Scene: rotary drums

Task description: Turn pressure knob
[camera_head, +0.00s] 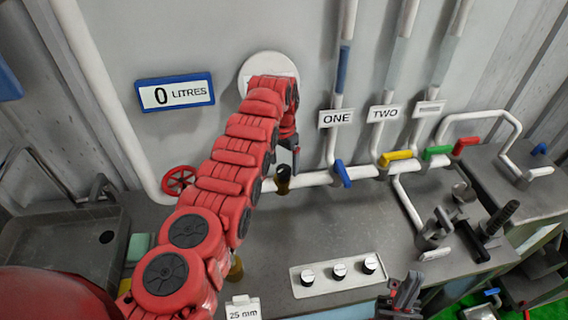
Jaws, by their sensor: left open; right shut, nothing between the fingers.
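My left arm reaches in from the lower left, and my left gripper (291,150) points down just above a dark knob (283,174) on the white pipe. The gripper is small here; it appears open, and I cannot tell whether it touches the knob. A white round gauge (252,70) on the wall is mostly hidden behind the arm. A pale panel (322,284) on the counter has three white knobs, the middle one (339,270) among them. No readable label marks a pressure knob. My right gripper (404,291) is shut and empty at the bottom edge, right of the panel.
A white pipe (315,180) runs along the wall with blue (342,173), yellow (395,157), green (436,152) and red (466,145) handles. A red handwheel (178,180) is at left. A black clamp (435,230) stands at right. The display (175,93) reads 0 LITRES.

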